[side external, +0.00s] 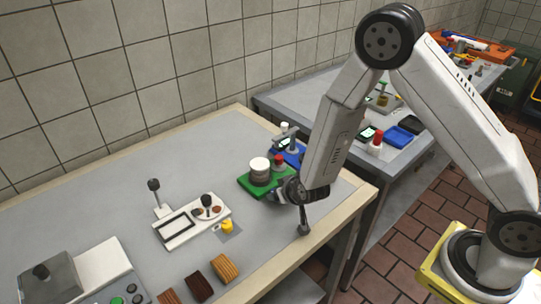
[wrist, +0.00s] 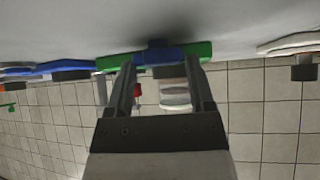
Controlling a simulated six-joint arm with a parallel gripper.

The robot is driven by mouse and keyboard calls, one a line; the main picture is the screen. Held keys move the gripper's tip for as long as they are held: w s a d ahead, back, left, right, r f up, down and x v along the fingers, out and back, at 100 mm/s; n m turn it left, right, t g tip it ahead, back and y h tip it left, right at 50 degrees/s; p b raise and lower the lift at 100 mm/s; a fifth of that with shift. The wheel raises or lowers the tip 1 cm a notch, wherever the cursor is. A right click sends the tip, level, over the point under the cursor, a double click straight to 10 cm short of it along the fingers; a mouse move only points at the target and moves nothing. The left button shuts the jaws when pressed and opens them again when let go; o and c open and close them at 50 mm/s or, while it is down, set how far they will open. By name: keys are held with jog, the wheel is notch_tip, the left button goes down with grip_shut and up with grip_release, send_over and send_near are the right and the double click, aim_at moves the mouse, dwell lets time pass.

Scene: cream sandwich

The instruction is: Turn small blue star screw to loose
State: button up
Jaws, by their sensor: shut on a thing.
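The small blue star screw (wrist: 160,46) shows in the wrist view, at the near edge of a green base (wrist: 112,62). In the side view, the green base (side external: 250,187) sits near the table's right end, and my gripper hides the screw there. My gripper (wrist: 163,66) has its two fingers on either side of the screw, shut on it. In the side view, my gripper (side external: 288,191) is low, lying nearly level beside the base. A pale round stack (side external: 260,168) and a red knob (side external: 278,160) stand on or by the base.
A blue device (side external: 290,150) stands just behind the green base. A white plate with a dark knob (side external: 206,205) and a yellow piece (side external: 227,226) lie to the left. The table's middle back is clear.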

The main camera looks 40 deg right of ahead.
jog(key=shift+d+n+y, duration=0.15)
jog(key=shift+n+y, duration=0.55)
jog(key=shift+n, duration=0.2)
jog(key=shift+d+n+y, duration=0.15)
jog(key=shift+n+y, duration=0.55)
jog(key=shift+n, duration=0.2)
jog(key=shift+w+d+n+g+y, duration=0.1)
jog(key=shift+n+g+y, duration=0.05)
jog(key=shift+n+y, duration=0.6)
jog(key=shift+w+d+n+g+y, duration=0.15)
jog(key=shift+n+y, duration=0.4)
jog(key=shift+n, duration=0.3)
jog(key=shift+r+n, duration=0.1)
jog(key=shift+n, duration=0.2)
jog(key=o, duration=1)
jog(key=shift+a, duration=0.1)
jog(key=shift+s, duration=0.1)
jog(key=shift+s, duration=0.1)
jog(key=shift+v, duration=3.85)
